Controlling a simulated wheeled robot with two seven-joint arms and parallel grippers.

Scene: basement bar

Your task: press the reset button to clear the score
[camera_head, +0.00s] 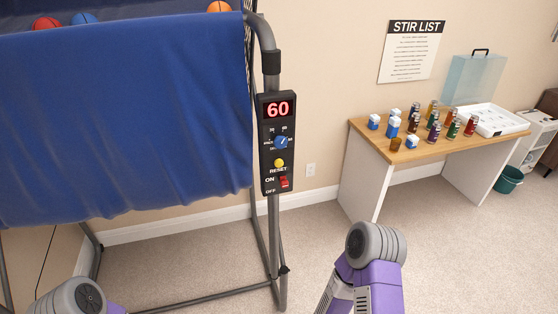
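A black control panel (265,186) is mounted on the grey upright post of a basketball arcade game. Its red display (278,109) reads 60. Below the display is a blue knob (281,142) among small labels. The small round yellow reset button (279,163) sits under the knob, above the word RESET, with nothing in front of it. A red ON/OFF switch (284,182) is lowest on the panel. Parts of my two arms show at the bottom left and bottom centre, below the panel and apart from it. Neither gripper shows.
The game's blue cloth (120,110) and grey tube frame (283,290) fill the left. Balls (84,18) lie above the cloth. Carpet is clear between game and table.

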